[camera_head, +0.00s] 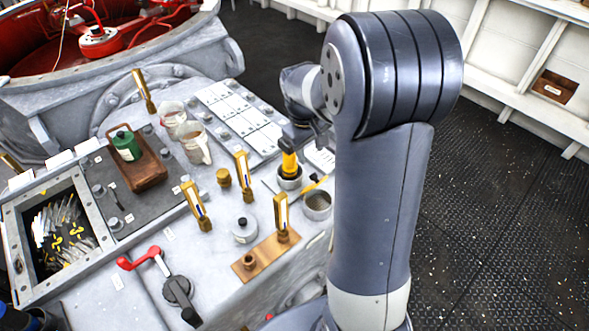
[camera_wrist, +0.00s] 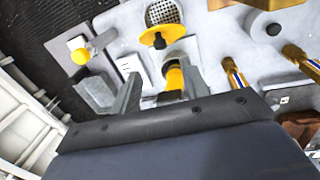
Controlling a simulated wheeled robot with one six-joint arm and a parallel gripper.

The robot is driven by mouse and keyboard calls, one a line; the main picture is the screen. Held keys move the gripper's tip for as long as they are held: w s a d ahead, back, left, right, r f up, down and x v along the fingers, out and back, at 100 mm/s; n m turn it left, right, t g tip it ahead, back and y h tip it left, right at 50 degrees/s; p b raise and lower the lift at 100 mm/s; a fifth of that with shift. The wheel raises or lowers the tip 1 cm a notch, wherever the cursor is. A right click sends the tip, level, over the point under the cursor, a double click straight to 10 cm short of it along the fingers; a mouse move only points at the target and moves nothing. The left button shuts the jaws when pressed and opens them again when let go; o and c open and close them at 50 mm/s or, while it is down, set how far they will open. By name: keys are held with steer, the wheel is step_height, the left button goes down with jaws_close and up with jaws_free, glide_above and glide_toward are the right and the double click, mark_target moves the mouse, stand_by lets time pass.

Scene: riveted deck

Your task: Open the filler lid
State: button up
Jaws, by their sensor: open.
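The filler neck (camera_head: 317,207) is a round metal cup on the grey deck, beside my arm. Its mesh strainer (camera_wrist: 164,13) is exposed in the wrist view. A yellow lid (camera_wrist: 148,38) with a black knob stands at the neck's rim; in the head view the lid (camera_head: 315,187) looks thin, tilted and nearly edge-on. My gripper (camera_wrist: 160,88) is open, its two grey fingers apart and pointing toward the deck.
Several brass gauges (camera_head: 242,176) stand upright left of the neck. A grey capped fitting (camera_head: 243,231), a red-handled lever (camera_head: 150,258) and glass mugs (camera_head: 194,145) are farther left. An open bin (camera_head: 18,243) is at far left. Black floor lies right of my arm.

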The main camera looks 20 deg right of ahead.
mark_target(314, 175)
steer(key=f, duration=0.3)
steer(key=d+f, duration=0.1)
steer(key=f, duration=0.6)
steer(key=shift+w+d+f+p, duration=0.25)
steer(key=shift+d+f+p, duration=0.05)
steer(key=shift+d, duration=0.05)
steer(key=shift+c, duration=0.5)
jaws_close()
